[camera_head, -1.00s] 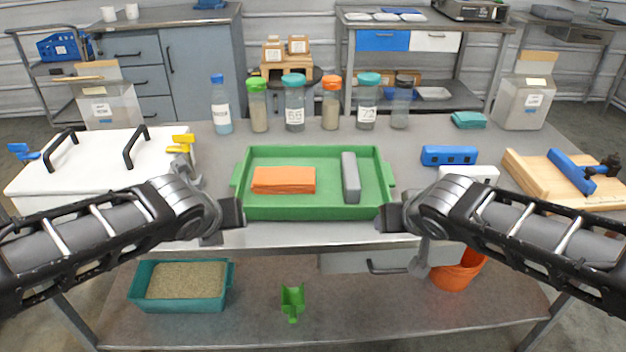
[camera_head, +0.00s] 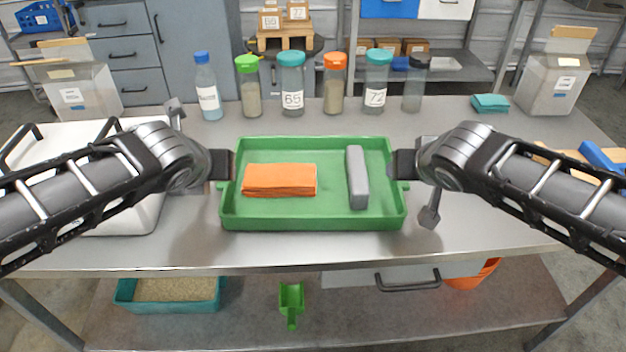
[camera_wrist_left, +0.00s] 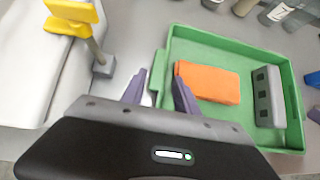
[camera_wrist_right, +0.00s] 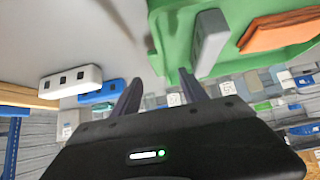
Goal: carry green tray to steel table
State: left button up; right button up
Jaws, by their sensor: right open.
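The green tray (camera_head: 312,222) lies level on the steel table (camera_head: 200,243). It holds an orange folded cloth (camera_head: 280,180) and a grey block (camera_head: 357,178). My left gripper (camera_head: 222,165) is at the tray's left end; in the left wrist view its fingers (camera_wrist_left: 158,82) are apart by the left rim, the right finger overlapping the tray. My right gripper (camera_head: 402,165) is at the right end; in the right wrist view its open fingers (camera_wrist_right: 162,82) lie either side of the tray's edge. Contact with the handles is hard to tell.
Several bottles, including a blue-capped one (camera_head: 207,88), stand behind the tray. A white box (camera_head: 130,215) is close on the left. A teal bin (camera_head: 168,305) and green scoop (camera_head: 291,300) are on the lower shelf. The table in front of the tray is clear.

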pick_arm(q)
jog(key=shift+x, duration=3.9)
pick_arm(e)
jog(key=shift+x, duration=3.9)
pick_arm(q)
jog(key=shift+c, duration=0.5)
pick_arm(e)
jog(key=shift+c, duration=0.4)
pick_arm(q)
grip_shut()
pick_arm(e)
jog(key=c, duration=0.8)
grip_shut()
pick_arm(q)
jog(key=shift+r, duration=0.1)
pick_arm(e)
jog(key=shift+r, duration=0.1)
